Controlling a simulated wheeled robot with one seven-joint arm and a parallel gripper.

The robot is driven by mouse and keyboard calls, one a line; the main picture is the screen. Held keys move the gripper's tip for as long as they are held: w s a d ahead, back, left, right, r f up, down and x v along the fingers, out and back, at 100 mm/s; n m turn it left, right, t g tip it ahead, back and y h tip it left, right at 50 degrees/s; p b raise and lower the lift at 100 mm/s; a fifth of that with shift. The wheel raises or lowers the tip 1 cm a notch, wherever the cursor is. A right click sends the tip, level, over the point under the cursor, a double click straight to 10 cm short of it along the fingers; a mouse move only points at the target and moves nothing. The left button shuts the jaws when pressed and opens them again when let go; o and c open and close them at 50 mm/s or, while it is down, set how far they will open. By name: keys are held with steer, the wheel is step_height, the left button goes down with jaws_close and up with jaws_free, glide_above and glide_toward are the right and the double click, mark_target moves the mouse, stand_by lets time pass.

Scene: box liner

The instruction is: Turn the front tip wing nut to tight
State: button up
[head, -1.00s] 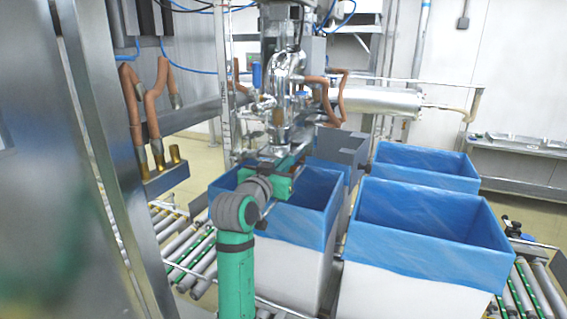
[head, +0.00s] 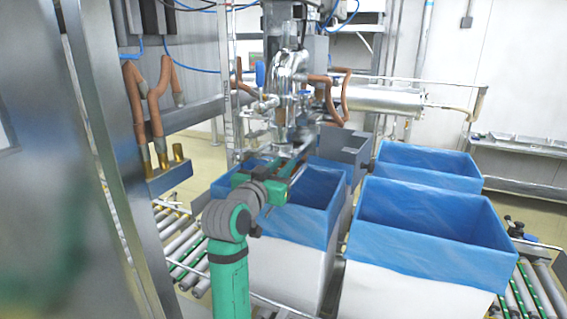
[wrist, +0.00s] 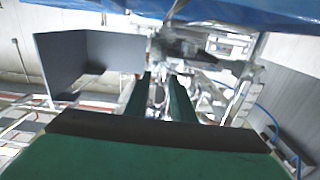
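The steel filler head (head: 287,85) hangs over the rear of the near left blue-lined box, with its lower tip (head: 284,132) just above the box opening. No wing nut can be told apart; that area is small in the head view and blurred in the wrist view. My gripper (wrist: 160,78) shows two green fingers standing apart, with a gap between them and blurred metal parts beyond. In the head view my arm reaches over the left box, and its end lies close to the filler tip. I cannot tell whether it touches anything there.
Blue-lined white boxes stand near: the left box (head: 285,250), the right box (head: 420,285) and one behind (head: 430,165). A grey box (head: 345,147) stands beside the filler. Roller conveyors (head: 190,250) run beneath. A steel post (head: 110,160) rises close on the left.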

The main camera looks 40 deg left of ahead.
steer(key=v, duration=0.7)
steer(key=shift+s, duration=0.4)
steer(key=shift+a, duration=0.1)
